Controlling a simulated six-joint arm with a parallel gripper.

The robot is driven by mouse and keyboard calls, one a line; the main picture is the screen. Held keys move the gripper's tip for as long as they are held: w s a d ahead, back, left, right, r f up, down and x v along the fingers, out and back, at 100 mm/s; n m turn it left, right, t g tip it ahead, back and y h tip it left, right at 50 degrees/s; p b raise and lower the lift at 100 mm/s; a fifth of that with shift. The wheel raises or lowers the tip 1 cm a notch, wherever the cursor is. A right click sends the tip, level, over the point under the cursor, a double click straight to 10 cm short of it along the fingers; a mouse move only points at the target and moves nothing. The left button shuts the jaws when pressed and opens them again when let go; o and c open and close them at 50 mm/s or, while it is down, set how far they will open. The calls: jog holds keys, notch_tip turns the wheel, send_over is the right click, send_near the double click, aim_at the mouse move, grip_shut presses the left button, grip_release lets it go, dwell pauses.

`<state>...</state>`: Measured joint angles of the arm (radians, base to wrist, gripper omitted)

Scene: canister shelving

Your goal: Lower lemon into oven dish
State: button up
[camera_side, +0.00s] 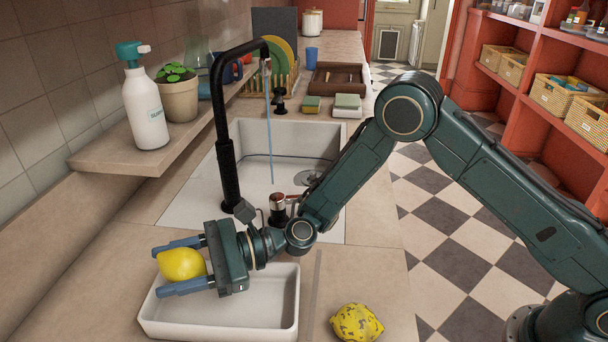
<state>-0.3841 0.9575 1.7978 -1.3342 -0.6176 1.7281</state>
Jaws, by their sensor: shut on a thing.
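A smooth yellow lemon (180,265) is between the two blue-grey fingers of my gripper (178,266), which is shut on it. The lemon is over the left end of a white rectangular oven dish (217,334) on the counter in front of the sink. My gripper comes in from the right, with its palm above the dish. Whether the lemon touches the dish cannot be told from this angle. A second lemon (357,323), with brown speckles, lies on the counter to the right of the dish.
A black tap (229,170) rises behind my gripper, with water running into the white sink (252,150). A soap bottle (144,105) and a potted plant (178,98) stand on the ledge at left. Sponges (347,103) lie beyond the sink. Bare counter (60,300) is left of the dish.

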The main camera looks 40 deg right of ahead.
jog(key=shift+f, duration=0.3)
dwell(0.5)
jog(key=o, duration=1.1)
jog(key=shift+r, duration=0.1)
notch_tip(320, 180, up, 20)
jog(key=shift+f, duration=0.1)
dwell(0.3)
jog(key=shift+d, duration=0.1)
